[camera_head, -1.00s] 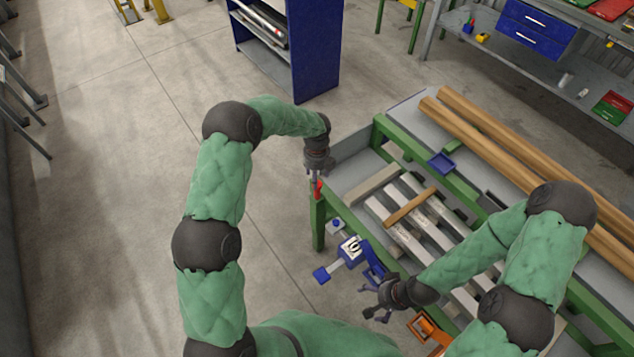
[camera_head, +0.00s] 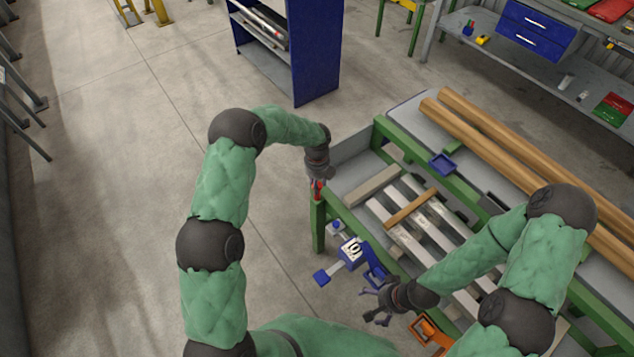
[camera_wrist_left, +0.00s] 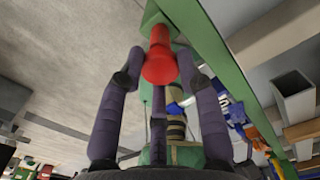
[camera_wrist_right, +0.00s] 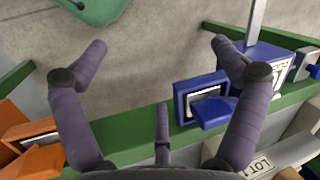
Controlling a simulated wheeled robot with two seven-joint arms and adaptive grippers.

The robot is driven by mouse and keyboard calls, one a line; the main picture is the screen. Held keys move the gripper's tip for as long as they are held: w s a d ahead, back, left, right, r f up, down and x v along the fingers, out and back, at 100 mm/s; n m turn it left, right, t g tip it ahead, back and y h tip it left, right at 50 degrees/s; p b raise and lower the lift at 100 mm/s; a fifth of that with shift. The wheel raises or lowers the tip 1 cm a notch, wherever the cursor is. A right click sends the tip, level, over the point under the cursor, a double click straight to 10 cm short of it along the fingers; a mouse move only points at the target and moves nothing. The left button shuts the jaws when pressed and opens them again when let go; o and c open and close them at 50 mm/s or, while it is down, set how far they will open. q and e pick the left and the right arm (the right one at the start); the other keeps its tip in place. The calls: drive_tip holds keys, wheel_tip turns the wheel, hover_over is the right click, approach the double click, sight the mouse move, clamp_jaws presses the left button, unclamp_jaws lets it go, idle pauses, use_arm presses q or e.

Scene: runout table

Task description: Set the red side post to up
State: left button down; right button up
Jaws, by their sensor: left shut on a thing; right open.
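The red side post (camera_wrist_left: 160,62) stands at the near-left corner of the green table frame. In the left wrist view its rounded end points toward the camera, between my left fingers. In the head view only a little of the red post (camera_head: 318,187) shows below my left gripper (camera_head: 317,181). My left gripper is shut on the post from its free end. How far the post is raised is hard to tell. My right gripper (camera_head: 376,306) is open and empty beside the table's front edge; its spread fingers also show in the right wrist view (camera_wrist_right: 158,50).
A blue clamp-like fixture (camera_head: 350,250) and an orange one (camera_head: 428,330) sit along the front rail. Grey bars and a wooden strip (camera_head: 410,209) lie on the table, with long wooden poles (camera_head: 480,128) behind. The floor left of the table is clear.

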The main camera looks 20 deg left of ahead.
use_arm(q)
wheel_tip(320, 180, up, 20)
drive_tip(key=p, duration=1.2)
drive_tip(key=shift+w, duration=0.2)
drive_tip(key=shift+a, duration=0.1)
drive_tip(key=c, duration=0.8)
unclamp_jaws()
drive_tip(key=shift+f, duration=0.1)
drive_tip(key=shift+s, duration=0.1)
wheel_tip(320, 180, up, 12)
